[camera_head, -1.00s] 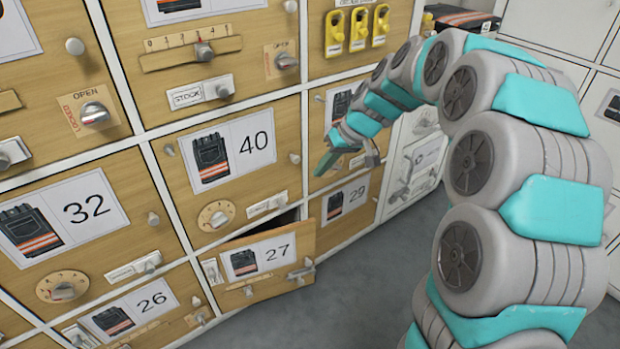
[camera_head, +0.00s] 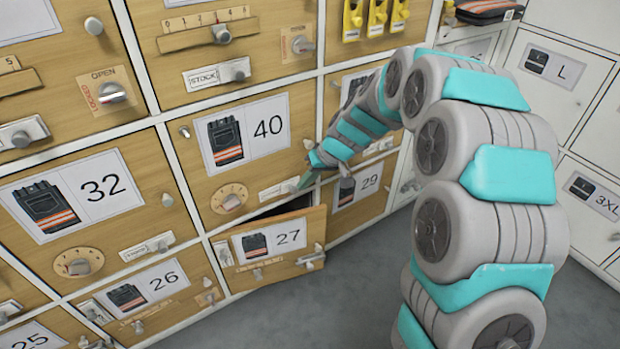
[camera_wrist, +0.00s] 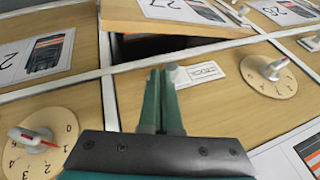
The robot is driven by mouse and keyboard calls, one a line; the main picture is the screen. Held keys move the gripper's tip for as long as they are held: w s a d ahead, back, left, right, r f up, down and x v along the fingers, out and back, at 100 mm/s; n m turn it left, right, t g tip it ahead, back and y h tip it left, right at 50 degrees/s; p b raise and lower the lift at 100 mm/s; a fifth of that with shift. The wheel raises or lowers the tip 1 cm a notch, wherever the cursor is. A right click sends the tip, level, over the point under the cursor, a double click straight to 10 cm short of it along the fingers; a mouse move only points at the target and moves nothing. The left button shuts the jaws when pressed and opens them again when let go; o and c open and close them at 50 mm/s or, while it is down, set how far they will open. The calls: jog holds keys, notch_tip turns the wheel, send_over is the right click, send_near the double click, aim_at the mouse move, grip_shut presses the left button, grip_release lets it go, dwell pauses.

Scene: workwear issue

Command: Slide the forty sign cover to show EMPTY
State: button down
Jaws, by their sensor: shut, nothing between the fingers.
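The door of locker 40 (camera_head: 250,160) is shut. Its small white sign plate (camera_head: 279,188) sits low on the right. In the wrist view the sign (camera_wrist: 203,72) appears upside down, with dark lettering that looks like STOCK, and a pale knob (camera_wrist: 175,73) at its left end. My gripper (camera_head: 304,181) is at the sign's right end in the head view. In the wrist view its green fingers (camera_wrist: 162,80) are together and empty, with their tips close beside the knob. I cannot tell whether they touch it.
The door of locker 27 (camera_head: 275,262) stands ajar just below, close under my gripper. The dial of locker 40 (camera_head: 229,198) is left of the sign. Another dial (camera_wrist: 38,140) shows in the wrist view. Grey floor (camera_head: 290,318) is clear in front.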

jog(key=s+a, duration=0.1)
jog(key=s+a+b, duration=0.1)
jog(key=a, duration=0.1)
jog(key=s+a, duration=0.1)
jog(key=a, duration=0.1)
jog(key=shift+s+a+b, duration=0.2)
jog(key=shift+s+b, duration=0.1)
jog(key=shift+d, duration=0.1)
jog(key=shift+w+d+r, duration=0.15)
jog(key=shift+d+r, duration=0.05)
jog(key=w+d+v, duration=0.2)
jog(key=v, duration=1)
jog(key=shift+s+f, duration=0.2)
jog(key=shift+s, duration=0.15)
jog(key=shift+s, duration=0.1)
